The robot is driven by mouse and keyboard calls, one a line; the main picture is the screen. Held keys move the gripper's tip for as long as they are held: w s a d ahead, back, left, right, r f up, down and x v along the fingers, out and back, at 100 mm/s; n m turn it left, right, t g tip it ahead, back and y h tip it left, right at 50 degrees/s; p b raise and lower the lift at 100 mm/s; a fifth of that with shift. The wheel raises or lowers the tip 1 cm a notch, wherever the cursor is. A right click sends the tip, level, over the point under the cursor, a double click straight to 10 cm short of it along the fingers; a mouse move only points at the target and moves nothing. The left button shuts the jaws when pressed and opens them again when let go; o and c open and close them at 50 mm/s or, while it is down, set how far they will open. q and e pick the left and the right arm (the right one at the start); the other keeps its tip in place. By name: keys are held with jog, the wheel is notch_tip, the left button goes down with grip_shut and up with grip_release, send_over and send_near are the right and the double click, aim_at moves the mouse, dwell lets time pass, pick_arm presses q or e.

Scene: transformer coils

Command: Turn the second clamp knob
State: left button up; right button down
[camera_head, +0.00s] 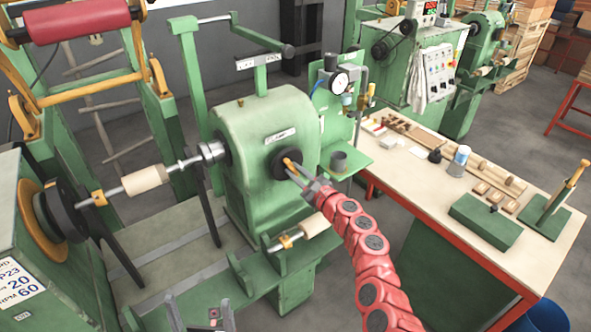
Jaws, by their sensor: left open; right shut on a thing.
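The green tailstock (256,130) stands mid-picture with a black round hub (283,168) on its right face. A small orange knob (287,161) shows at this hub. My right gripper (292,169), on the red arm from the lower right, is shut on the orange knob; the fingertips partly hide it. Orange clamps sit on the shaft by the left faceplate (98,198) and on the lower rail (285,241).
A wooden workbench (405,165) with a red frame stands right of the tailstock, holding wooden blocks, a green box (486,222) and a can (459,160). A dial gauge (339,82) stands behind the hub. A pale wooden core (143,180) spans the shaft at left.

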jog(key=shift+f+m, duration=0.1)
jog(key=shift+m, duration=0.5)
jog(key=c, duration=0.8)
grip_release()
jog(key=shift+o, duration=0.2)
jog(key=shift+s, duration=0.1)
jog(key=shift+s+d+r+p, duration=0.2)
jog(key=shift+s+d+p, duration=0.2)
jog(key=shift+p, duration=0.3)
jog(key=v, duration=1.6)
jog(key=shift+f, duration=0.15)
